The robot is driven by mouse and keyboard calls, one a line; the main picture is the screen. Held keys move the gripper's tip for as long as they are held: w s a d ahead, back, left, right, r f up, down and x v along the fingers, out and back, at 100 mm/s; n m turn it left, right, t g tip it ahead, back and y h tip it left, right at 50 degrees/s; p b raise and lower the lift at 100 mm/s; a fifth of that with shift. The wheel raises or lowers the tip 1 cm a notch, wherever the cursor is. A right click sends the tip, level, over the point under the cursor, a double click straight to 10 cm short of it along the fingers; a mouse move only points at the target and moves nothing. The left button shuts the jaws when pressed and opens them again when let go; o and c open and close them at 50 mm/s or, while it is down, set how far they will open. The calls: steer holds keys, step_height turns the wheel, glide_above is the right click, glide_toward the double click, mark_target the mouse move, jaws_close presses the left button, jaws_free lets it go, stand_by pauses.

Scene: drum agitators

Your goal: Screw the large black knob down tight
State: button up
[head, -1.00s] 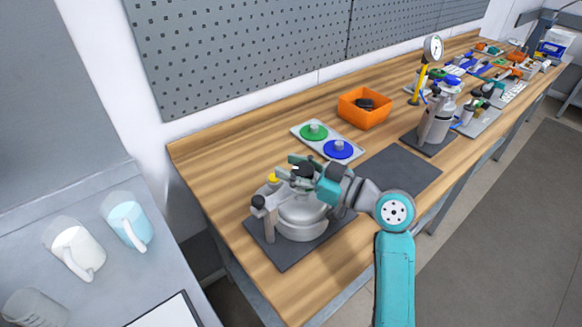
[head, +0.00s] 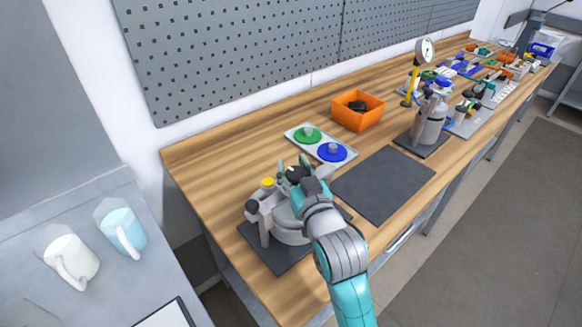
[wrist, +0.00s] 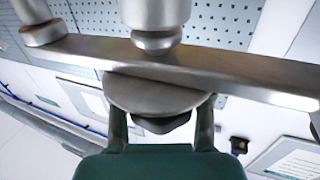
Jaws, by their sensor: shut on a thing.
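The agitator is a round grey metal vessel (head: 288,230) on a dark mat, with a metal bar across its top. The large black knob (head: 294,173) sits over the vessel, partly covered by my gripper (head: 298,170). In the wrist view, a dark faceted piece (wrist: 163,122) under a round metal disc shows between the two fingers of my gripper (wrist: 162,128). The fingers are closed around it, one on each side. The metal bar (wrist: 200,72) crosses the wrist view just beyond it. How tight the knob sits cannot be seen.
A tray (head: 294,134) with a green and a blue disc lies behind the vessel, near an orange bin (head: 340,112). An empty dark mat (head: 385,183) lies to the right.

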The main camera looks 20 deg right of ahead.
steer(key=shift+s+d+m+g+h, duration=0.15)
steer(key=shift+m+g+h, duration=0.1)
steer(key=shift+m+h, duration=0.65)
steer(key=shift+w+d+m+g+h, duration=0.15)
steer(key=shift+m+h, duration=0.35)
steer(key=shift+h, duration=0.65)
steer(key=shift+s+d+m+g+h, duration=0.15)
steer(key=shift+m+g+h, duration=0.15)
steer(key=shift+m+h, duration=0.6)
steer(key=shift+h, duration=0.65)
steer(key=o, duration=1)
steer(key=shift+s, duration=0.15)
steer(key=v, duration=1.2)
steer(key=shift+a+r, duration=0.15)
steer(key=shift+r, duration=0.05)
